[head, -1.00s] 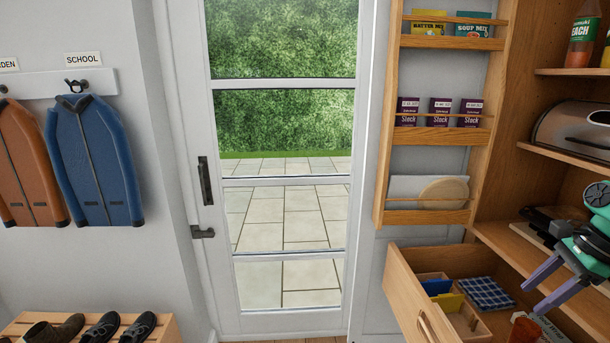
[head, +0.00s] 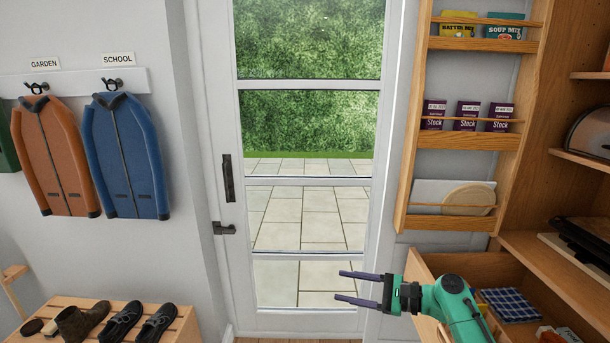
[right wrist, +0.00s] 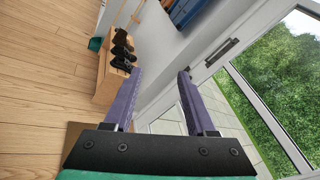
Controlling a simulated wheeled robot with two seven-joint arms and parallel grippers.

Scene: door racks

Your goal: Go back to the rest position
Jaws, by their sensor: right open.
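My right gripper (head: 345,286) is in the lower right of the head view. Its two purple fingers point left, spread apart with nothing between them. It is in front of the glazed door's lower part, and its green arm covers part of the open wooden drawer (head: 412,264). In the right wrist view the open fingers (right wrist: 157,72) show against the floor, shoe bench and door. My left gripper is not in view.
The glazed door (head: 228,280) is shut. Door racks (head: 465,139) with packets, and shelves, stand at right. A blue checked cloth (head: 509,305) lies in the drawer. Orange (head: 58,155) and blue (head: 128,150) jackets hang at left above a shoe bench (head: 182,325).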

